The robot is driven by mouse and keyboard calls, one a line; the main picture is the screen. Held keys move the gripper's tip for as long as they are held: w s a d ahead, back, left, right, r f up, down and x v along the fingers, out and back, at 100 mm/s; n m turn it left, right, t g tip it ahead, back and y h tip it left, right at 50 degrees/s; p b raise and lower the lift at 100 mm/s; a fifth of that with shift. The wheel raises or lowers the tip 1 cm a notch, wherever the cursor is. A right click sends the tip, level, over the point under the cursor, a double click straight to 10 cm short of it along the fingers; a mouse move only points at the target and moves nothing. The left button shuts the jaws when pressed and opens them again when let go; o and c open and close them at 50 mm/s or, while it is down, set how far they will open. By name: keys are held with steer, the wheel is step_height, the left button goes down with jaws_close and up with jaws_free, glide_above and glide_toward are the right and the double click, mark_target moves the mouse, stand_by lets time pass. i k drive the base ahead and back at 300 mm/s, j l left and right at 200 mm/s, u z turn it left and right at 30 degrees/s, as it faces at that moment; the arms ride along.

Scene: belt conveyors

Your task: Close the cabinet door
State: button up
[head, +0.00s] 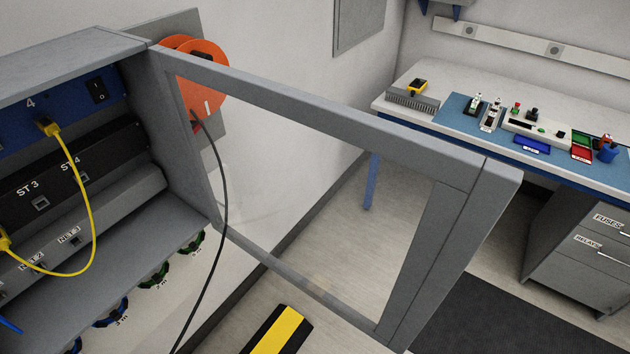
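The cabinet door (457,240) is a grey frame around a clear pane, in the middle of the head view. It stands wide open, swung out to the right from its hinge side at the cabinet's right edge. The grey cabinet (70,50) fills the left of the view, with its rack panels, labelled ports and yellow cable (94,205) exposed. My gripper is not in the view, so its state is hidden.
A dark cable (225,200) hangs from an orange reel (185,85) behind the door. A black and yellow floor piece (275,330) lies below. A workbench (430,115) with tools and a drawer unit (580,255) stand at the right. A dark mat (490,315) covers the floor there.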

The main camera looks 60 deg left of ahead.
mark_target(470, 192)
steer(key=i+u, duration=0.45)
steer(key=i, duration=1.35)
steer(key=i+u, duration=0.1)
steer(key=u, duration=0.35)
steer(key=i+l+u, duration=0.1)
steer(key=u, duration=0.35)
steer(key=i+l+u, duration=0.1)
steer(key=u, duration=0.35)
steer(key=i+l+u, duration=0.1)
steer(key=u, duration=2.6)
steer(key=k+u, duration=0.2)
steer(key=k+j+u, duration=0.25)
steer(key=k+j, duration=0.2)
steer(key=l, duration=0.3)
steer(key=i+z, duration=0.05)
